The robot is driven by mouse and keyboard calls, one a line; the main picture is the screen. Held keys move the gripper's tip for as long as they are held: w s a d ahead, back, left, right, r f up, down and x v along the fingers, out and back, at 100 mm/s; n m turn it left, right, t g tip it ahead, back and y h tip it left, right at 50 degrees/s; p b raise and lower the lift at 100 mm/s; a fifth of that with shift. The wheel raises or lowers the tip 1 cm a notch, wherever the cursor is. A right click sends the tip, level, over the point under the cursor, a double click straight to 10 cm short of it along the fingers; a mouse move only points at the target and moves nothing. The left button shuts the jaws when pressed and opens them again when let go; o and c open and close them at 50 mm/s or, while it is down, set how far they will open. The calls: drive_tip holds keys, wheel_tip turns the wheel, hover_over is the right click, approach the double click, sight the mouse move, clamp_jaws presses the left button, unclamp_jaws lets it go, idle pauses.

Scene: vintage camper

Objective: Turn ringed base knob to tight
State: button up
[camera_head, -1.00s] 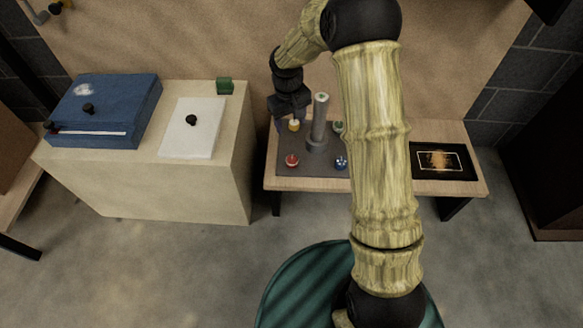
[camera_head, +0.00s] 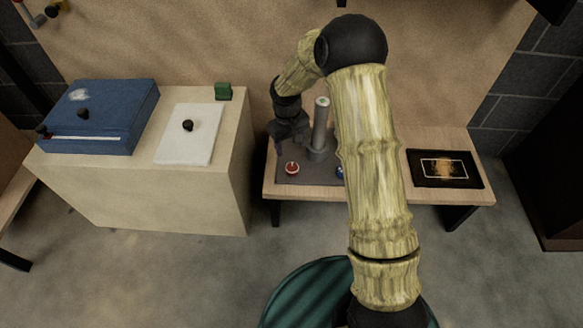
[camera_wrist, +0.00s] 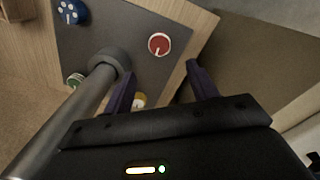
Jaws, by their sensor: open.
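A grey panel (camera_head: 318,176) on the low wooden bench carries several round knobs and an upright grey post (camera_head: 320,125). The red knob (camera_head: 292,168) has a pale rim and a white pointer mark; it shows in the wrist view (camera_wrist: 159,44) beyond my fingertips. The blue knob (camera_wrist: 72,12) has pale dots. A green knob (camera_wrist: 76,80) is beside the post. A yellow knob (camera_wrist: 138,99) is partly hidden behind my left finger. My gripper (camera_wrist: 160,70) is open and empty above the panel, apart from the red knob. I cannot tell which knob is the ringed one.
The post (camera_wrist: 95,92) stands close on the left of my gripper in the wrist view. A black framed tablet (camera_head: 445,168) lies on the bench at right. A pale cabinet (camera_head: 150,190) at left holds a blue box (camera_head: 105,115), a white plate (camera_head: 190,145) and a green block (camera_head: 223,91).

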sight(292, 167)
drive_tip(key=f+b, duration=0.1)
drive_tip(key=f, duration=0.2)
drive_tip(key=f+b, duration=0.2)
drive_tip(key=f, duration=0.2)
drive_tip(key=f+b, duration=0.1)
drive_tip(key=f, duration=0.3)
drive_tip(key=shift+w+d+b, duration=0.1)
drive_tip(key=shift+d+b, duration=0.15)
drive_tip(key=shift+b, duration=0.15)
drive_tip(key=shift+c, duration=0.2)
drive_tip(key=c, duration=0.9)
